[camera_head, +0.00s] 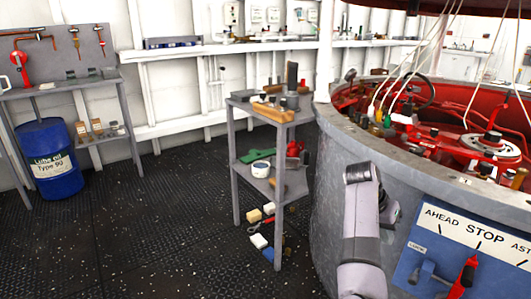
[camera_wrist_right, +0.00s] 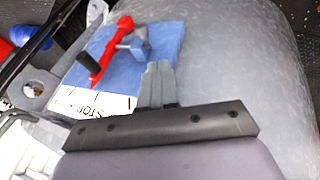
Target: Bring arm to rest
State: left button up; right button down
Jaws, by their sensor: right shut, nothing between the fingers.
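My right arm (camera_head: 362,235) rises from the bottom of the head view in front of the grey drum. It bends at the top, and its wrist end shows beside the drum wall. In the right wrist view my right gripper (camera_wrist_right: 158,68) is shut and empty, its grey fingers together. The fingers point toward a blue control panel (camera_wrist_right: 170,42) and appear apart from it. The panel (camera_head: 422,262) carries a red lever (camera_head: 466,277), a grey handle (camera_head: 428,274) and a label plate (camera_head: 478,232) reading AHEAD and STOP. My left gripper does not show.
The curved grey drum (camera_head: 335,150) with red machinery fills the right side, close to my arm. A grey shelf cart (camera_head: 237,185) with tools stands left of it. A blue oil barrel (camera_head: 48,158) stands at far left. The dark floor (camera_head: 165,225) between is mostly clear.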

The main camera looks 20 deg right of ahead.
notch_tip(320, 180, down, 7)
jog(key=d+n+t+h, duration=0.2)
jog(key=n+t, duration=0.2)
jog(key=s+a+f+n+t+y, duration=0.3)
jog(key=s+a+f+n+t, duration=0.15)
jog(key=a, duration=0.45)
jog(key=s+a+f+n+t+y, duration=0.25)
jog(key=s+a+f+n, duration=0.2)
jog(key=a, duration=0.35)
jog(key=s+a+n+y, duration=0.2)
jog(key=s+a+y, duration=0.3)
jog(key=s+a, duration=0.5)
notch_tip(320, 180, up, 15)
jog(key=t+p, duration=0.1)
jog(key=p, duration=1.6)
jog(key=shift+w+a+h, duration=0.2)
jog(key=shift+w+h, duration=0.05)
jog(key=shift+h, duration=0.1)
